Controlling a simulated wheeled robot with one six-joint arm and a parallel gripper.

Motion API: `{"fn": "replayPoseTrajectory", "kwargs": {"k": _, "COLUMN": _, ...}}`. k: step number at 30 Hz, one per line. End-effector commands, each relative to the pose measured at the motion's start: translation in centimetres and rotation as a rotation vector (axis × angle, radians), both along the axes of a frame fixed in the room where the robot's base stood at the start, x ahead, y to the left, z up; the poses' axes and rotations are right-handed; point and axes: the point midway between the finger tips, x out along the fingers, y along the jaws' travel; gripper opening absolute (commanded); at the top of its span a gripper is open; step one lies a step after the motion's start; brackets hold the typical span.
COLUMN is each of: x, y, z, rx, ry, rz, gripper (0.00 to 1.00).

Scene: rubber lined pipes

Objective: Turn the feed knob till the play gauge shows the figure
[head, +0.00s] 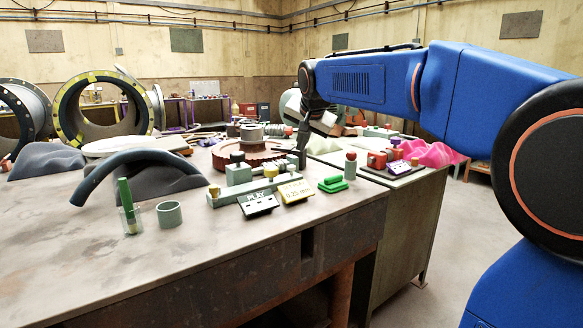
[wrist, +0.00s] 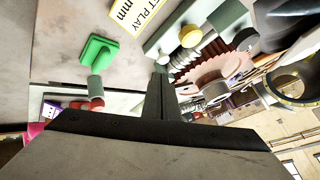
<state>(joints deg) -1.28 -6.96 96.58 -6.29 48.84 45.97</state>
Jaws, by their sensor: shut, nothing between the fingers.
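A grey-green fixture (head: 226,198) lies on the table and carries a yellow knob (head: 271,172) and a brass knob (head: 214,191). I cannot tell for certain which is the feed knob. The play gauge (head: 257,203) leans at its front; its reading is too small to tell. A yellow card (head: 297,191) beside it reads SET PLAY 0.25 mm. My gripper (head: 302,164) is shut and empty, pointing down behind the card, to the right of the yellow knob. In the wrist view my gripper's fingers (wrist: 161,82) are together, apart from the yellow knob (wrist: 190,36).
A green block (head: 333,184) and a red-topped cylinder (head: 350,165) stand to the right, near the table edge. A toothed rust-red wheel (head: 232,154) lies behind the fixture.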

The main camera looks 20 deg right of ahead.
Motion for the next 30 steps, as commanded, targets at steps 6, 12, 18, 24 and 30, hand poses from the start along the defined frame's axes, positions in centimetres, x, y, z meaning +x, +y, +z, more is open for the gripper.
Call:
{"fn": "replayPoseTrajectory", "kwargs": {"k": 6, "x": 5.8, "y": 0.1, "z": 2.0, "rx": 0.058, "ry": -0.049, "rz": -0.073, "gripper": 0.0}}
{"fn": "replayPoseTrajectory", "kwargs": {"k": 12, "x": 8.4, "y": 0.1, "z": 2.9, "rx": 0.088, "ry": -0.074, "rz": -0.109, "gripper": 0.0}}
{"fn": "replayPoseTrajectory", "kwargs": {"k": 18, "x": 8.9, "y": 0.1, "z": 3.0, "rx": 0.096, "ry": -0.079, "rz": -0.117, "gripper": 0.0}}
{"fn": "replayPoseTrajectory", "kwargs": {"k": 24, "x": 8.9, "y": 0.1, "z": 3.0, "rx": 0.095, "ry": -0.079, "rz": -0.116, "gripper": 0.0}}
{"fn": "replayPoseTrajectory", "kwargs": {"k": 30, "x": 8.9, "y": 0.1, "z": 2.4, "rx": 0.095, "ry": -0.079, "rz": -0.116, "gripper": 0.0}}
